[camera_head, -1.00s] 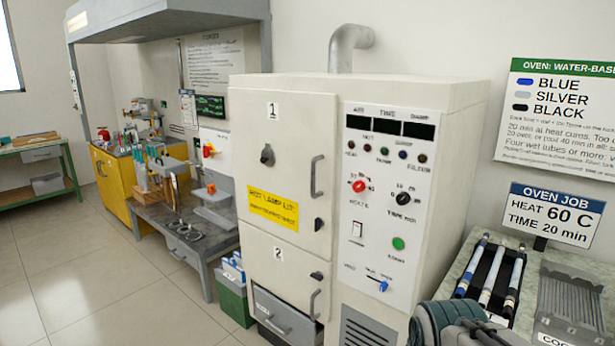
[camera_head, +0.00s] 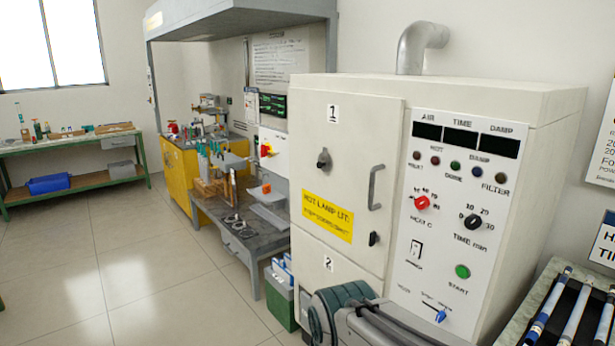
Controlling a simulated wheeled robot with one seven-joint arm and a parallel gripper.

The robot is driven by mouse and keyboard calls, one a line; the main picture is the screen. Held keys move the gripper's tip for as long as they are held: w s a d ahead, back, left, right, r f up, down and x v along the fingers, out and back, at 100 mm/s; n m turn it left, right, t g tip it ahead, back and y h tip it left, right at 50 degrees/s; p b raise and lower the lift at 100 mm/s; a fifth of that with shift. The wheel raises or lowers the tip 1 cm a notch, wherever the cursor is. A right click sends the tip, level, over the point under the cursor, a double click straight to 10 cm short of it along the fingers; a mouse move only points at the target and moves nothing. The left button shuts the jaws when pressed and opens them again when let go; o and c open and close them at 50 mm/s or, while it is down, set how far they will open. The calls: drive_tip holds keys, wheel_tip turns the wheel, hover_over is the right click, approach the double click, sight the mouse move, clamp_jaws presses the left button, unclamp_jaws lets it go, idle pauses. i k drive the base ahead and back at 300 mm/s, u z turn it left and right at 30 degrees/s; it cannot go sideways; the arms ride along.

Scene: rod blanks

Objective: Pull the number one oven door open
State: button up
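The cream oven stands right of centre. Its number one door (camera_head: 346,170) is the upper door, marked with a "1" plate, and it is shut flush with the front. A grey bar handle (camera_head: 375,187) is on the door's right side, with a black latch (camera_head: 373,239) below it. A dark knob (camera_head: 323,158) and a yellow "hot lamp lit" label (camera_head: 327,216) are on the door. The number two door (camera_head: 335,278) below is partly hidden by my arm. My arm shows at the bottom centre; my gripper is not visible.
The control panel (camera_head: 454,200) is right of the door. A rack of rods (camera_head: 570,310) stands at the lower right. A grey bench (camera_head: 243,225) with tools stands left of the oven, with a green box (camera_head: 281,300) between. Open tiled floor (camera_head: 130,270) lies left.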

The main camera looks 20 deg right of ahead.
sight(361, 133)
drive_tip(key=i, duration=0.9)
drive_tip(key=z, duration=0.55)
